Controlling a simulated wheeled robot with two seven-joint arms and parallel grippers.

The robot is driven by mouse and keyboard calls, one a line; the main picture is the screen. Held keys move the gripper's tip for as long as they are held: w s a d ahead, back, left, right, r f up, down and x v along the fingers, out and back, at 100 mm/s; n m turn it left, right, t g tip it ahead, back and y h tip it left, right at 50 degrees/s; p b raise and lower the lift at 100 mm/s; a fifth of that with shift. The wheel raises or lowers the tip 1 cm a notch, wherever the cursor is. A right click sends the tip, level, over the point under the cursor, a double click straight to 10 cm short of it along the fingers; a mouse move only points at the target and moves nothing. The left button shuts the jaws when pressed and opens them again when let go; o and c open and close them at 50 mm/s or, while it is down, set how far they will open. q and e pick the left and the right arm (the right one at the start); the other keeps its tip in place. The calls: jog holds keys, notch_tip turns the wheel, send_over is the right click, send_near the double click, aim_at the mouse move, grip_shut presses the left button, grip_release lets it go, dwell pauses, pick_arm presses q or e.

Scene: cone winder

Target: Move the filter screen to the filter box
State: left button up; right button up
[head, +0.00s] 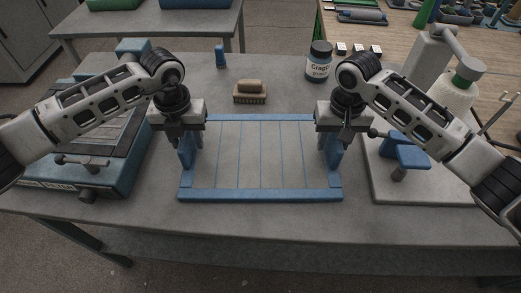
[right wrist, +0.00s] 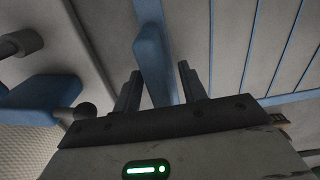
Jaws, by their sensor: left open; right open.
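The filter screen (head: 260,195), a blue frame with grey panels, lies flat on the grey table in the middle of the head view. It has a blue upright handle on its left side (head: 186,157) and one on its right side (head: 333,158). My left gripper (head: 184,141) is open over the left handle; its fingertips are partly hidden. My right gripper (head: 338,139) is open at the right handle. In the right wrist view the blue handle (right wrist: 153,65) stands between the open fingers (right wrist: 158,90). A blue box, seemingly the filter box (head: 122,178), stands at the left, partly behind my left arm.
A brush (head: 250,99), a blue object (head: 220,57) and a labelled jar (head: 318,62) stand behind the screen. A winder with a yarn cone (head: 457,95) and a blue part (head: 405,153) stands on a base plate (head: 395,190) at the right. The table's front strip is clear.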

pick_arm(q)
jog(key=shift+f, duration=0.1)
grip_shut()
pick_arm(e)
grip_shut()
